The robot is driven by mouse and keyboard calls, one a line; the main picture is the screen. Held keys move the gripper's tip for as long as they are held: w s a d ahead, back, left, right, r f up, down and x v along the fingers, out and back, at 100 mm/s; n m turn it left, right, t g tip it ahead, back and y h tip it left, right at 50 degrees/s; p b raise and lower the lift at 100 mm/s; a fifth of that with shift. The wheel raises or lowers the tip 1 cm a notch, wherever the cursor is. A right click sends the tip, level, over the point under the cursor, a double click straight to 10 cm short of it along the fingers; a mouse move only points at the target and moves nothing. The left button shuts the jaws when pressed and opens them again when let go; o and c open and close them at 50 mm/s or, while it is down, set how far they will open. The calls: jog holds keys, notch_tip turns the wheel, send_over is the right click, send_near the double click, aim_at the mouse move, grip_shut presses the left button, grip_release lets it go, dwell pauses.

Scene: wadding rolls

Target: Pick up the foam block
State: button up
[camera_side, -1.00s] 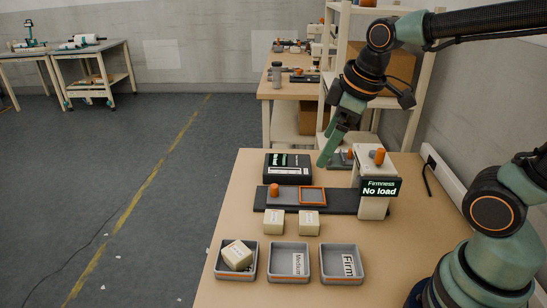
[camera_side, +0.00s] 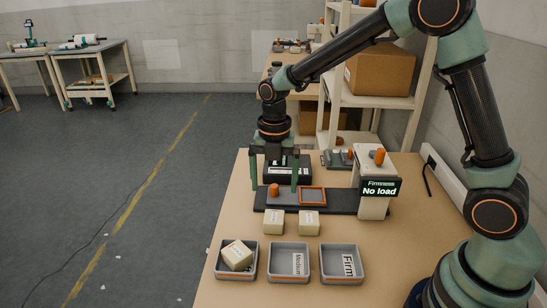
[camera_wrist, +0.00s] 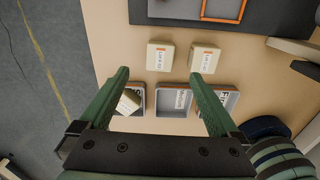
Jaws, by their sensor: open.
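Two cream foam blocks with white labels sit side by side on the table, the left block (camera_side: 273,223) and the right block (camera_side: 309,224). In the wrist view the left block (camera_wrist: 159,57) and right block (camera_wrist: 204,58) lie just beyond my fingertips. A third cream block (camera_side: 237,254) lies tilted in the left grey tray (camera_side: 221,273); it shows beside my left finger in the wrist view (camera_wrist: 128,102). My gripper (camera_side: 273,186) is open and empty, its green fingers pointing down over the back left of the tester, behind the loose blocks. The wrist view shows my gripper (camera_wrist: 159,76) spread wide.
The middle tray (camera_side: 289,275) reads "Medium" and the right tray (camera_side: 343,276) "Firm"; both are empty. The firmness tester's display (camera_side: 379,187) reads "No load". Its dark base (camera_side: 340,201) carries an orange-framed square (camera_side: 312,195) and an orange knob (camera_side: 274,190). Free table lies right of the trays.

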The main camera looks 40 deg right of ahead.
aim_at(274, 216)
notch_tip(274, 216, down, 6)
jog(key=shift+s+r, duration=0.1)
jog(key=shift+r, duration=0.05)
jog(key=f, duration=0.4)
jog(key=shift+s+a, duration=0.2)
jog(key=shift+f, duration=0.6)
jog(key=c, duration=1.4)
